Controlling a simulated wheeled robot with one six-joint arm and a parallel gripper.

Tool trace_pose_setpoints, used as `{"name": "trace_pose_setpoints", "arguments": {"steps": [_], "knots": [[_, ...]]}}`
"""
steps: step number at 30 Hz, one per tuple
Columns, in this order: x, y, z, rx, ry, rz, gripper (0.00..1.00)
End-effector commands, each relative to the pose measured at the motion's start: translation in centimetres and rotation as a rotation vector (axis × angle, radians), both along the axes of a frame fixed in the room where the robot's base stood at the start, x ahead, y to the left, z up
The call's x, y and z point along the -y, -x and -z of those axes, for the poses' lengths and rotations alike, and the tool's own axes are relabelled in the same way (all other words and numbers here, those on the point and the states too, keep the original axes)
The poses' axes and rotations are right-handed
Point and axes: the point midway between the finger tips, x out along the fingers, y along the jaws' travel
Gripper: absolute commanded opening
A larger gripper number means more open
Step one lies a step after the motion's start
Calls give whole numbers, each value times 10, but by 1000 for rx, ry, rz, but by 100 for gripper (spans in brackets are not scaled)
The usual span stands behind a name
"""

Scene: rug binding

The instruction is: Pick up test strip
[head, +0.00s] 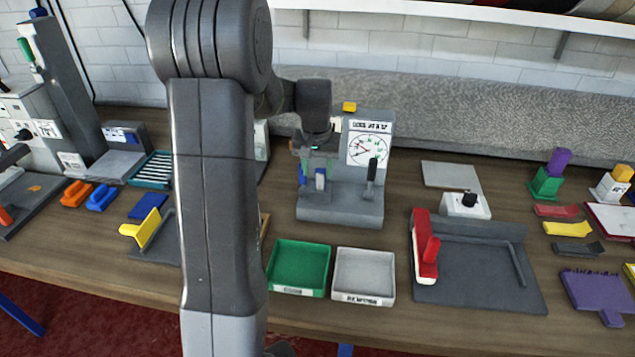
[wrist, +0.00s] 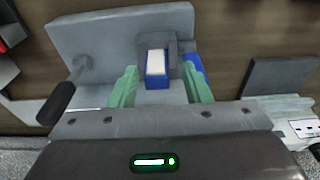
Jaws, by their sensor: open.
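My gripper (head: 317,168) hangs over the grey tester (head: 340,208) with the dial, pointing down. In the wrist view my gripper (wrist: 159,82) has its two green fingers spread. A small blue piece with a white face (wrist: 156,66) stands between and slightly beyond the fingers, with no clear contact. A second blue part (wrist: 195,68) shows behind the right finger. I cannot tell for certain which piece is the test strip. The tester's base (wrist: 115,42) and its black-handled lever (wrist: 57,102) also show in the wrist view.
A green tray (head: 299,267) and a white tray (head: 364,276) stand in front of the tester. A dark board with a red-handled clamp (head: 424,250) lies to the right. My arm hides part of the bench left of the tester.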

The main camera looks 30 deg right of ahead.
Motion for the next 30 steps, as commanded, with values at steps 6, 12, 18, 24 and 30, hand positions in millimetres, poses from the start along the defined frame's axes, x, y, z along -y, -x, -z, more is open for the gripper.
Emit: {"name": "trace_pose_setpoints", "arguments": {"steps": [6, 12, 18, 24, 30], "knots": [[8, -5, 37, 3, 5, 9, 33], [7, -6, 39, 5, 4, 7, 33], [6, -5, 38, 2, 2, 5, 6], [5, -5, 37, 2, 1, 5, 1], [5, -5, 30, 1, 0, 4, 1]]}}
